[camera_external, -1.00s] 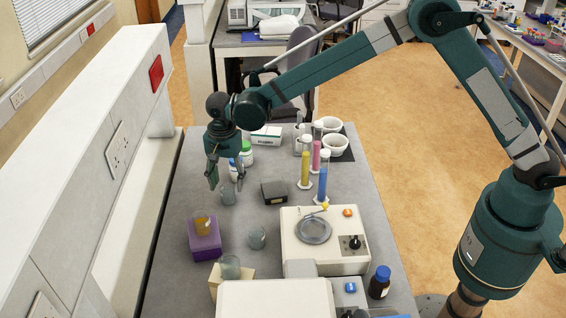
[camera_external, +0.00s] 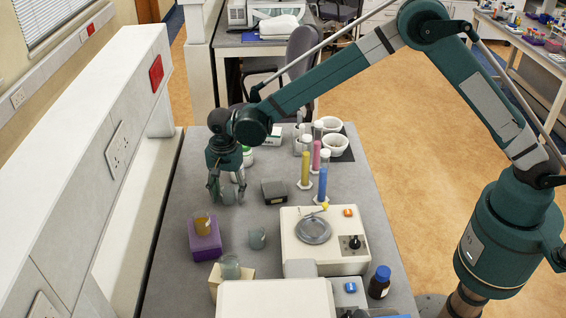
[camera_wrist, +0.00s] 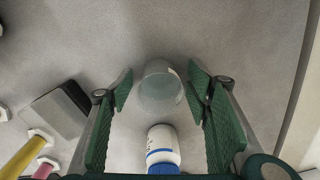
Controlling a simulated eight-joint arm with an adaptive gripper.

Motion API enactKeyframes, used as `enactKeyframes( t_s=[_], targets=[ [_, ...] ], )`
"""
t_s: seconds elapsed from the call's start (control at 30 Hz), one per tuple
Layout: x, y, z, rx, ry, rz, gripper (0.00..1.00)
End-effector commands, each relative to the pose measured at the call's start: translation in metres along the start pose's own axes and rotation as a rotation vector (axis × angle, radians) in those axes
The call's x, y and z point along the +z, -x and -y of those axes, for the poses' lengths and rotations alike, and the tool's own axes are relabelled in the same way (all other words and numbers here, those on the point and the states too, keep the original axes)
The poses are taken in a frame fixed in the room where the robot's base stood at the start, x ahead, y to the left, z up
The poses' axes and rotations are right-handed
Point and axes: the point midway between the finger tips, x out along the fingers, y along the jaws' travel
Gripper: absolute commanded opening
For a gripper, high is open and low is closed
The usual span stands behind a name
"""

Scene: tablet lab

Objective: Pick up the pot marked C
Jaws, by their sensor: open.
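My gripper (camera_external: 227,199) is open, pointing down around a small clear glass beaker in the external view. In the wrist view the beaker (camera_wrist: 160,88) stands between the open fingers, with a gap on each side. A white pot with a blue cap (camera_wrist: 162,146) is also between the fingers, nearer the palm side of that picture. A white pot with a green cap (camera_external: 247,157) stands behind my gripper, partly hidden by it. I can read no letter C on any pot in these views.
A dark box (camera_external: 274,192) stands right of my gripper, with yellow and blue cylinders (camera_external: 323,184) beyond it. A white balance (camera_external: 290,224) is front right.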

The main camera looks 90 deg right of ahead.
Motion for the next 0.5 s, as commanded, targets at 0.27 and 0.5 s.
enactKeyframes(
  t_s=[0.27,0.5],
  targets=[
    [0.0000,0.0003,0.0000,0.000,0.000,0.000,0.49],
    [0.0000,0.0003,0.0000,0.000,0.000,0.000,0.28]
  ],
)
